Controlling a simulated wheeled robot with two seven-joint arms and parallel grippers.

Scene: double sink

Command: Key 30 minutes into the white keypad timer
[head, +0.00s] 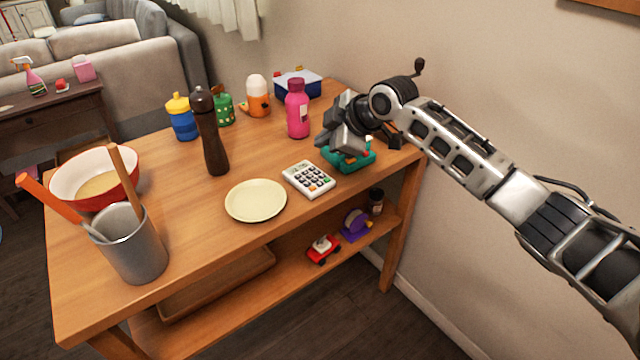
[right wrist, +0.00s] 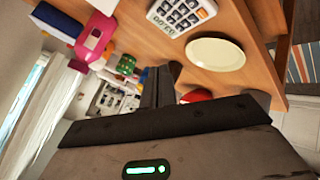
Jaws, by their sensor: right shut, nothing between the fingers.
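The white keypad timer (head: 308,180) lies on the wooden table, just right of the pale yellow plate, with its small display at the far edge and rows of keys below. In the right wrist view the timer (right wrist: 182,14) shows at the top, cut off by the frame edge, with digits on its display too small to read surely. My right gripper (head: 328,140) is above the table, behind and to the right of the timer, apart from it. Its fingers (right wrist: 160,84) are shut and empty. My left gripper is in neither view.
A teal item (head: 350,157) sits under my right gripper, partly hidden. A pink bottle (head: 297,108) stands left of the gripper. The pale plate (head: 256,200) is beside the timer. A dark pepper mill (head: 210,132) stands farther left. The wall is close behind my right arm.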

